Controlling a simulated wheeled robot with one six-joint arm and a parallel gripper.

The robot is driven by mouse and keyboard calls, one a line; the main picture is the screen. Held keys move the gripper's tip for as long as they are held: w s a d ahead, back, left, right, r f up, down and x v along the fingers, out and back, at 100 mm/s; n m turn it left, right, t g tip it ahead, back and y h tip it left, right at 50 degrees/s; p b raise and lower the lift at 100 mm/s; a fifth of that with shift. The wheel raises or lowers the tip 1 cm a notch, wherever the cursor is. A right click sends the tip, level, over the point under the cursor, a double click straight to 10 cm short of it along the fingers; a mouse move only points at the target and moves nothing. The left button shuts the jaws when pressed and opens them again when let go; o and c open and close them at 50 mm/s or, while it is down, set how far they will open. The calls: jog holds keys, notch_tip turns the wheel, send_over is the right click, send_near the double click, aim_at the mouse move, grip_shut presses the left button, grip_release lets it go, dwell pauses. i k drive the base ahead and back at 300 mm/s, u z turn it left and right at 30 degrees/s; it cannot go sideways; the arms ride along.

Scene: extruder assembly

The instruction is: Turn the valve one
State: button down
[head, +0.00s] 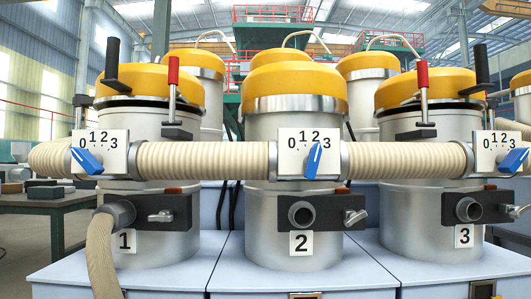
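Valve one is the blue handle (87,160) on the white dial plate (114,158) marked 0, 1, 2, 3, in front of the left hopper (150,205) labelled 1 in the head view. The handle is slanted, with its upper end toward the left, near the 0. My gripper is not in view, and nothing touches the handle.
A ribbed beige hose (205,160) runs across the front. The middle dial's blue handle (314,158) stands nearly upright; the right dial's blue handle (512,161) tilts right. A lower hose (102,250) hangs from the left hopper's port. A dark table (45,207) stands left.

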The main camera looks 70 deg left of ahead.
aim_at(92, 164)
jog(key=z, duration=0.7)
jog(key=i, duration=0.2)
jog(key=u, duration=1.85)
